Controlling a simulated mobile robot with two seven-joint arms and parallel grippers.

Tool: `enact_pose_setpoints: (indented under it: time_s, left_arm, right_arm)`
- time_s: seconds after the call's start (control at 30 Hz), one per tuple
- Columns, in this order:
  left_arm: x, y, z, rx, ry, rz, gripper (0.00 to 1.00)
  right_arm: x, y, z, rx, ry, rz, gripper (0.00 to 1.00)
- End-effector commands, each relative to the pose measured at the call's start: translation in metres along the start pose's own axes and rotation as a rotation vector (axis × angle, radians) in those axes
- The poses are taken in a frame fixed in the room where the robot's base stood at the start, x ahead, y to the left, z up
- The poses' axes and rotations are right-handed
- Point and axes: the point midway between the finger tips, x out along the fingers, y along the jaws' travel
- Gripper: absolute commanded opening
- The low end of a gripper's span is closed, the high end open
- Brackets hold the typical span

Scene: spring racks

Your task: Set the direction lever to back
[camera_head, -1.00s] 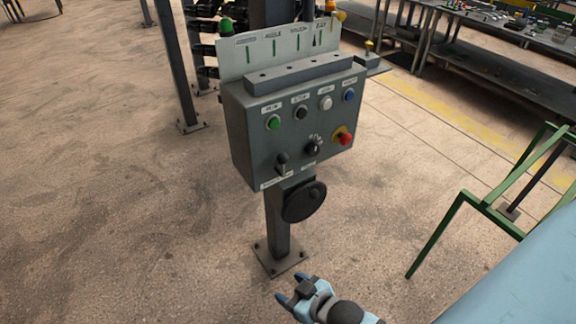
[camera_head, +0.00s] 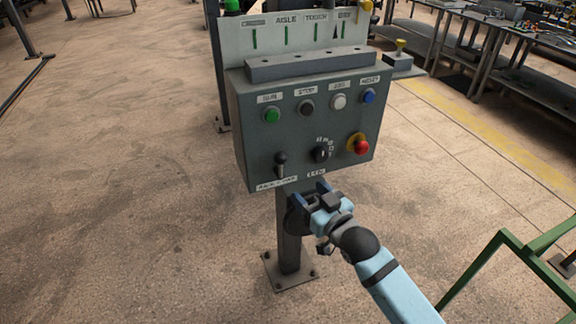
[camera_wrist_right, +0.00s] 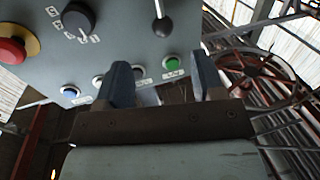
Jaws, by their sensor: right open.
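The direction lever (camera_head: 280,163) is a short dark stick with a round black knob on the lower left of the grey control box (camera_head: 245,140). In the head view it stands roughly upright above a small white label. It also shows in the right wrist view (camera_wrist_right: 162,24), at the top, beyond the fingers. My right gripper (camera_head: 309,198) is open and empty, just below the box and to the lower right of the lever, apart from it. Its two fingers also show in the right wrist view (camera_wrist_right: 163,88). My left gripper is not in view.
The box carries a green button (camera_head: 271,115), black, white and blue buttons, a rotary dial (camera_head: 320,154) and a red emergency stop (camera_head: 361,147). It stands on a post. A green frame (camera_head: 520,265) is at lower right. The floor at left is clear.

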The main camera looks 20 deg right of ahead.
Motion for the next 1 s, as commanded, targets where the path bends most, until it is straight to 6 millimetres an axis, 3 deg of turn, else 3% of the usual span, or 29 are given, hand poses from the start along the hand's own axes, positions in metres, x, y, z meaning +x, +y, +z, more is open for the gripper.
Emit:
enact_pose_setpoints:
  time_s: [0.6, 0.8, 1.0]
  left_arm:
    - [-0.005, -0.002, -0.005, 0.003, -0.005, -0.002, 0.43]
    - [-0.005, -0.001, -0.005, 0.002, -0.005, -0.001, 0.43]
    - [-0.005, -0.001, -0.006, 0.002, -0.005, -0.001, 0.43]
  right_arm:
    - [0.114, 0.0, -0.001, -0.001, 0.0, 0.0, 0.62]
    - [0.13, 0.0, 0.0, -0.001, -0.001, 0.0, 0.62]
    - [0.132, -0.001, 0.0, 0.0, -0.001, 0.0, 0.62]
